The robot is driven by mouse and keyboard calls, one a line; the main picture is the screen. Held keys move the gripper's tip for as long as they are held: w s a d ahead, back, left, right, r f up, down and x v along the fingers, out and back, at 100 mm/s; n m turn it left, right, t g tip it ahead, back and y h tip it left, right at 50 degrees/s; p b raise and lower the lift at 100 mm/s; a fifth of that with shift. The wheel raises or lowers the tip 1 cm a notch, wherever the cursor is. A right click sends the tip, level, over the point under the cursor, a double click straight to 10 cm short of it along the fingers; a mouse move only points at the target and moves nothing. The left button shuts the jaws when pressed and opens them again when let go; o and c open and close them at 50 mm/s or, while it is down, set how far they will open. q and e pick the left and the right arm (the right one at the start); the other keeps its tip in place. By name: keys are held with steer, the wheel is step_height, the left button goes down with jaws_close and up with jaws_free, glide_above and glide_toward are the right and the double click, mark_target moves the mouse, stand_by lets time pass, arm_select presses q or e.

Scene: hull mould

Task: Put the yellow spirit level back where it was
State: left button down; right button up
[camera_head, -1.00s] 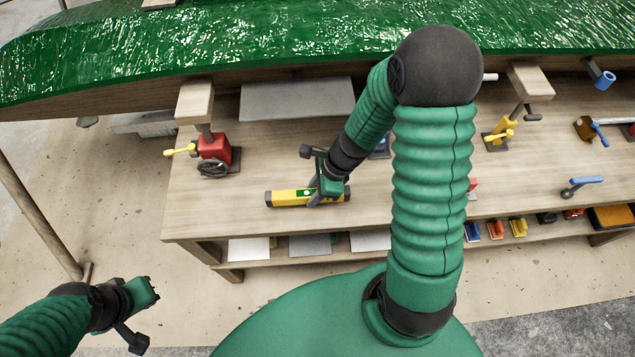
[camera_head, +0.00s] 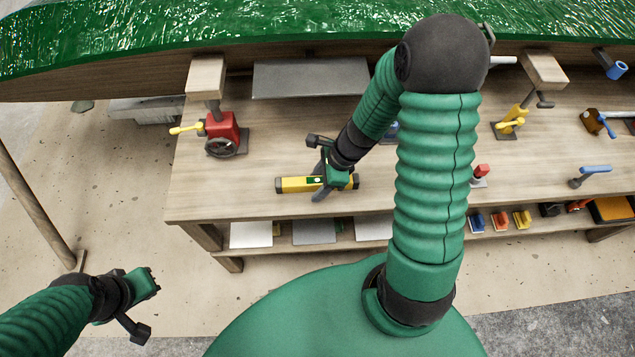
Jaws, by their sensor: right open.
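The yellow spirit level (camera_head: 296,184) lies on the wooden workbench (camera_head: 260,150), near its front edge and left of the middle. It has dark ends and a green vial. My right gripper (camera_head: 322,186) is open at the level, with its fingers over the level's right half and hiding part of it. I cannot tell whether the fingers touch it. My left gripper (camera_head: 146,300) is off the bench at lower left, over the floor, and holds nothing that I can see; its jaw opening is not clear.
A red vise (camera_head: 222,130) with a yellow handle stands behind the level to the left. A grey plate (camera_head: 310,78) lies at the back under the green hull (camera_head: 200,30). A yellow clamp (camera_head: 513,118) and a blue-handled tool (camera_head: 592,172) are at right. Bare bench surrounds the level.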

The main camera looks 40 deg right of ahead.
steer(key=d+r+p, duration=0.1)
steer(key=r, duration=0.1)
steer(key=d+r+p, duration=0.1)
steer(key=r, duration=0.1)
steer(key=s+d+r+p, duration=0.1)
steer(key=d+r, duration=0.1)
steer(key=shift+s, duration=0.1)
arm_select(q)
step_height(320, 180, up, 7)
steer(key=d+p, duration=0.1)
steer(key=p, duration=0.2)
steer(key=shift+d+p, duration=0.15)
steer(key=shift+p, duration=0.15)
arm_select(e)
steer(key=s+a+r+n+h, duration=0.1)
steer(key=a+r+n, duration=0.3)
steer(key=n, duration=0.8)
steer(key=s+a+r+n+h, duration=0.1)
steer(key=a+r+n, duration=0.3)
steer(key=n, duration=0.8)
steer(key=shift+s+a+r+h, duration=0.4)
steer(key=shift+r+h, duration=0.3)
steer(key=shift+h, duration=0.2)
arm_select(q)
steer(key=shift+s, duration=0.1)
